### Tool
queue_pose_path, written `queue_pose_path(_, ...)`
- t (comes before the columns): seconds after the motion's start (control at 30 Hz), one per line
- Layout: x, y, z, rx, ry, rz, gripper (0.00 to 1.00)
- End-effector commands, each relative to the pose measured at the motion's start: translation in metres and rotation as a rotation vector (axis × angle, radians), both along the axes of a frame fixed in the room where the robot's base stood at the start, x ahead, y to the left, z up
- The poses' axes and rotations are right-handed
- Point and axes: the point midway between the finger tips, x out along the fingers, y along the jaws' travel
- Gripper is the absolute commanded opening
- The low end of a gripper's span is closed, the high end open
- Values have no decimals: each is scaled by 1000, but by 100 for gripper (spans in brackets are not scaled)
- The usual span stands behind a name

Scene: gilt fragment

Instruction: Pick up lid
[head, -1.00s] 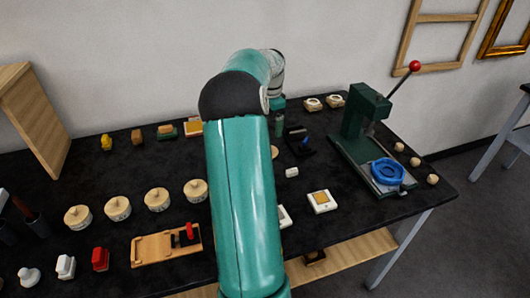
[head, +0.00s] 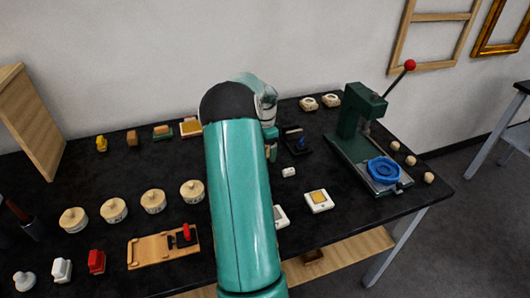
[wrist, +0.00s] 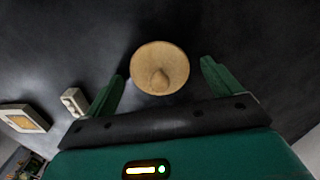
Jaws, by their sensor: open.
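A round, pale wooden lid (wrist: 174,58) with a small knob lies on the black tabletop in the wrist view. It sits just beyond and between the fingertips of my gripper (wrist: 162,72). The green fingers are wide apart, one on each side of it, with nothing held. I cannot tell how high the fingers are above the table. In the head view my arm hides this lid and most of the gripper.
Several round lidded pots (head: 153,201) stand left of my arm. A small white block (wrist: 74,101) and a white-framed tile (wrist: 22,118) lie left of the lid in the wrist view. A green press (head: 362,140) with a blue ring (head: 384,170) stands at right. Dark tabletop around the lid is clear.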

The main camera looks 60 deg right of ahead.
Motion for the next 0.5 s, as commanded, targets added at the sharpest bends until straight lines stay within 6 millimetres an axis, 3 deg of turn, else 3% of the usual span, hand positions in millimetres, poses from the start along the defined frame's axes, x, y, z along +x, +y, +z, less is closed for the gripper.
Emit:
queue_pose_path(0.07, 0, 0, 0, 0, 0, 0, 90)
queue_pose_path(0.3, 0, 0, 1, 0, 0, 1, 43)
queue_pose_path(0.5, 0, 0, 1, 0, 0, 1, 42)
